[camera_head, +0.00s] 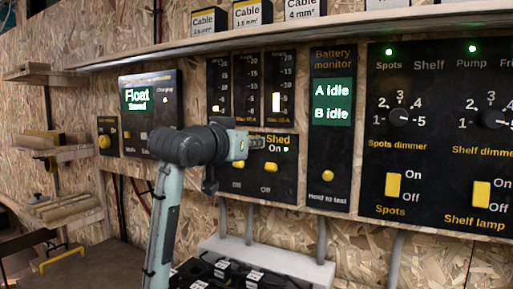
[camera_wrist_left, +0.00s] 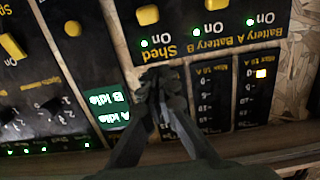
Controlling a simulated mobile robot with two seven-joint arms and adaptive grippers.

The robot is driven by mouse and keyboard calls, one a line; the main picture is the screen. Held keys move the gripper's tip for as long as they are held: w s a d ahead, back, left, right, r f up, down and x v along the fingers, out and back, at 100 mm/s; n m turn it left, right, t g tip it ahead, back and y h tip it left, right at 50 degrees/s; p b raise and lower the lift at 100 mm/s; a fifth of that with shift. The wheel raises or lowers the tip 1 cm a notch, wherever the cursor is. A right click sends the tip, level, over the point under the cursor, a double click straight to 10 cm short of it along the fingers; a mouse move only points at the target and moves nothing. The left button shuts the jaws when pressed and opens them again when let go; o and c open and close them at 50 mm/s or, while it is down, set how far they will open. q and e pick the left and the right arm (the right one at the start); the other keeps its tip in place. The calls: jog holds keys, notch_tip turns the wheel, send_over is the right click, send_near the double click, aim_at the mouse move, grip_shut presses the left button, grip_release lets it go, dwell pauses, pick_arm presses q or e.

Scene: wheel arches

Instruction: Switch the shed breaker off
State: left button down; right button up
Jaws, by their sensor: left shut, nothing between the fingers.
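The shed breaker (camera_head: 271,167) is a yellow rocker on a black panel, under the label "Shed On" with a lit green light beside it. In the left wrist view, which is upside down, the breaker (camera_wrist_left: 148,15) is at the top, its green light lit. My left gripper (camera_head: 258,143) is shut and empty in front of the panel, just above the rocker in the head view. In the left wrist view its fingertips (camera_wrist_left: 160,76) are together near the "Shed" label, apart from the rocker. I cannot tell whether they touch the panel. My right gripper is not in view.
Another yellow breaker (camera_head: 238,163) sits left of the shed breaker, partly behind my arm. Meters (camera_head: 275,90) are above, the battery monitor (camera_head: 330,120) is right, and a dimmer panel (camera_head: 440,140) is farther right. A grey ledge (camera_head: 265,258) is below.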

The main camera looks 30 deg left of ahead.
pick_arm(q)
send_over(274, 169)
jog(key=a, duration=0.2)
jog(key=shift+w+d+f+p, duration=0.15)
jog(key=shift+w+f+p, duration=0.2)
jog(key=shift+p, duration=0.05)
jog(key=shift+s+f, duration=0.15)
jog(key=shift+f, duration=0.45)
jog(key=shift+s+f, duration=0.15)
jog(key=shift+f, duration=0.45)
jog(key=shift+s+f, duration=0.4)
jog(key=shift+f, duration=0.25)
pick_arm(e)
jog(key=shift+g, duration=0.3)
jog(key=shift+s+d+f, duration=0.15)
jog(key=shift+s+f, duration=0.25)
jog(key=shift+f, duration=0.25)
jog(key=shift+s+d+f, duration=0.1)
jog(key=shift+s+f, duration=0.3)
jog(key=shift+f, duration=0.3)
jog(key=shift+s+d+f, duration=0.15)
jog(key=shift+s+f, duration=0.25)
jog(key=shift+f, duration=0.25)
pick_arm(q)
jog(key=shift+f, duration=0.1)
